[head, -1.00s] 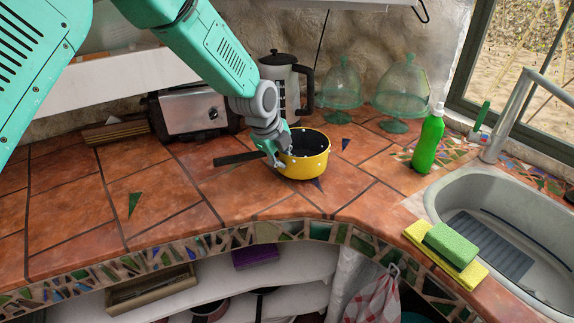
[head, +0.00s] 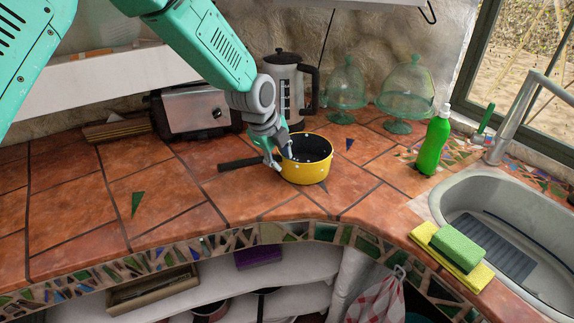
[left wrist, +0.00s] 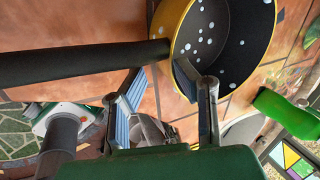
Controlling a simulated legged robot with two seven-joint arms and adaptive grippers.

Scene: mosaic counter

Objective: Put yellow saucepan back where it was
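The yellow saucepan (head: 308,172) has a dark, white-speckled inside and stands upright on the terracotta-tiled counter. Its black handle (head: 238,162) points left. My left gripper (head: 278,158) is at the pan's left side, near where the handle joins. In the left wrist view the saucepan (left wrist: 172,22) is at the top, and its handle (left wrist: 70,62) runs to the left edge. The two fingers of my left gripper (left wrist: 158,95) are apart, with one finger overlapping the pan's near wall. I cannot tell whether it touches. My right gripper is not in view.
Behind the pan stand a toaster (head: 190,112), a coffee press (head: 287,92) and two glass domes (head: 346,88). A green bottle (head: 433,145), sponges (head: 456,247) and the sink (head: 505,225) are to the right. Bare tiles lie left. Open shelves (head: 220,275) are below the counter.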

